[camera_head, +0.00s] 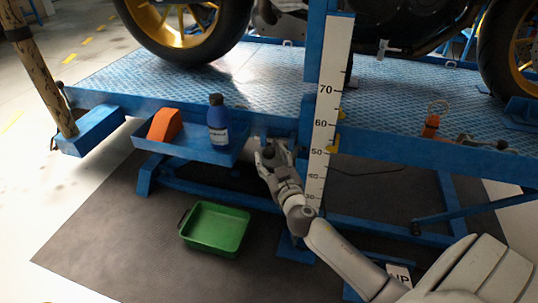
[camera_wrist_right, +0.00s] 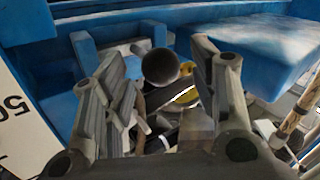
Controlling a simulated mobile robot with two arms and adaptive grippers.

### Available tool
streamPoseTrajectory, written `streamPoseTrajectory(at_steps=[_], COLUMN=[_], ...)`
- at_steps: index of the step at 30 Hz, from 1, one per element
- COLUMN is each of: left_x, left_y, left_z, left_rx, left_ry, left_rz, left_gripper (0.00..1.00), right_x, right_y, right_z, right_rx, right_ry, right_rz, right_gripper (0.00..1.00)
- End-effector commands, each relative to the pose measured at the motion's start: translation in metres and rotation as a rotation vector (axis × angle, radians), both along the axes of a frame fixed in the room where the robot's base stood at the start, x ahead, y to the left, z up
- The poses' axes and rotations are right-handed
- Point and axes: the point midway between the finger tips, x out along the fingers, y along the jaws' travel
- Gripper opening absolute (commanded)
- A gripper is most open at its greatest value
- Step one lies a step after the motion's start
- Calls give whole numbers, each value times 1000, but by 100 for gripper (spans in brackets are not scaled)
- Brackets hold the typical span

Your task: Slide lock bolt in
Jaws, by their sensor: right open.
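My right gripper (camera_head: 272,153) is at the blue lift's front edge, beside the white height scale. It also shows in the right wrist view (camera_wrist_right: 163,85), its two fingers spread apart. Between the fingers is a dark grey round end, seemingly the lock bolt (camera_wrist_right: 160,67), pointing toward the camera. I cannot tell whether a finger touches it. A blue bracket (camera_wrist_right: 86,52) stands just behind the left finger. In the head view the gripper hides the bolt. My left gripper is not in view.
The white scale (camera_head: 333,90) stands right of my gripper. A blue side tray (camera_head: 185,148) to its left holds a blue bottle (camera_head: 217,122) and an orange wedge (camera_head: 165,125). A green bin (camera_head: 215,230) is on the floor mat. A motorcycle stands on the blue platform (camera_head: 270,68).

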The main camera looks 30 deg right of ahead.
Motion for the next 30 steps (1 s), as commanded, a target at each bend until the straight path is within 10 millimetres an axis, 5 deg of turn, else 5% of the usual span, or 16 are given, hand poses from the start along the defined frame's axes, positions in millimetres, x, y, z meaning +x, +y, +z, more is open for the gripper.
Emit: streamPoseTrajectory(at_steps=[6, 17, 30], left_x=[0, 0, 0], left_y=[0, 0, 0], left_z=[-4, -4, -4], left_rx=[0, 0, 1], left_ry=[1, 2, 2], left_rz=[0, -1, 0], left_gripper=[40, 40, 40], right_x=[21, 25, 25], right_y=[-5, -7, -6], right_z=[-1, -1, -1], right_rx=[0, 0, 1], right_ry=[0, 1, 0], right_rz=[2, 1, 4], right_gripper=[54, 54, 0])
